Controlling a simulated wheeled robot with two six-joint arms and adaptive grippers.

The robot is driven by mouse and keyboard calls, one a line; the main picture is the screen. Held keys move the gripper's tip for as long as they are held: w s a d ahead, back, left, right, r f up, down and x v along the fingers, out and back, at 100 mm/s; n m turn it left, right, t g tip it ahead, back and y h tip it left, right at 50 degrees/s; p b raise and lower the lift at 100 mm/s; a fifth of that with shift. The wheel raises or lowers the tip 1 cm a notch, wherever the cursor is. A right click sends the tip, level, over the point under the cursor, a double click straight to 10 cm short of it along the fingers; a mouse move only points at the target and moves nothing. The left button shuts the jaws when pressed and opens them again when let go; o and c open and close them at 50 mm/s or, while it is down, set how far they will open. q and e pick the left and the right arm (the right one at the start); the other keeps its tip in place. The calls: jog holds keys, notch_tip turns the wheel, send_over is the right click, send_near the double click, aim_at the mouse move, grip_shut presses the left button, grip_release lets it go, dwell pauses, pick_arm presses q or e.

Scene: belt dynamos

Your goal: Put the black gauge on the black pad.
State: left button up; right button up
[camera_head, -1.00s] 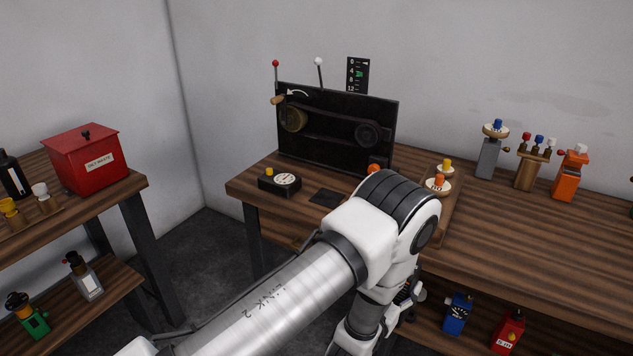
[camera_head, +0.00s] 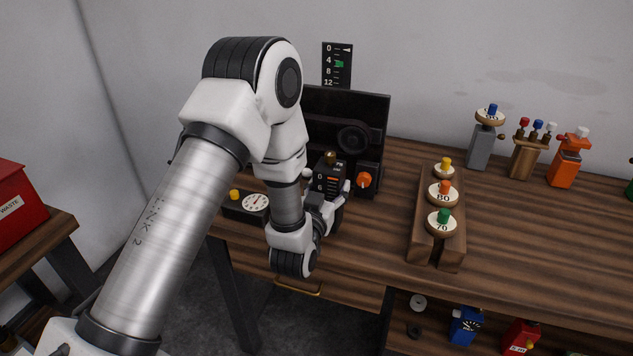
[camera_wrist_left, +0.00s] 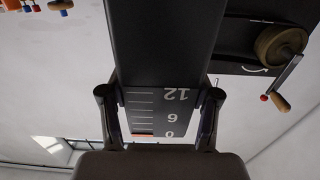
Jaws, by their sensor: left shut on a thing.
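The black gauge (camera_head: 331,181) is a tall black block with a brass knob on top and a white-marked scale with orange bars. My left gripper (camera_head: 325,206) is shut on it, in front of the black belt panel. In the left wrist view the gauge (camera_wrist_left: 158,112) sits upside down between the two fingers (camera_wrist_left: 160,118). The black pad is hidden in the head view now, behind my arm or the gauge. I cannot tell whether the gauge touches it. My right gripper is not in view.
A black box with a white dial (camera_head: 256,203) stands left of the gauge. The belt panel (camera_head: 370,112) is behind it, with an orange knob (camera_head: 364,180) to the right. A wooden rack (camera_head: 422,222) with several discs stands farther right. The right bench top has free room.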

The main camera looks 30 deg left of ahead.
pick_arm(q)
jog(key=w+a+f+p, duration=0.2)
jog(key=w+a+f, duration=0.1)
jog(key=a+f, duration=0.1)
jog(key=shift+w+a+f, duration=0.15)
jog(key=shift+a+f, duration=0.05)
jog(key=shift+a, duration=0.4)
jog(key=o, duration=1.7)
jog(key=shift+w, duration=0.1)
jog(key=shift+c, duration=0.2)
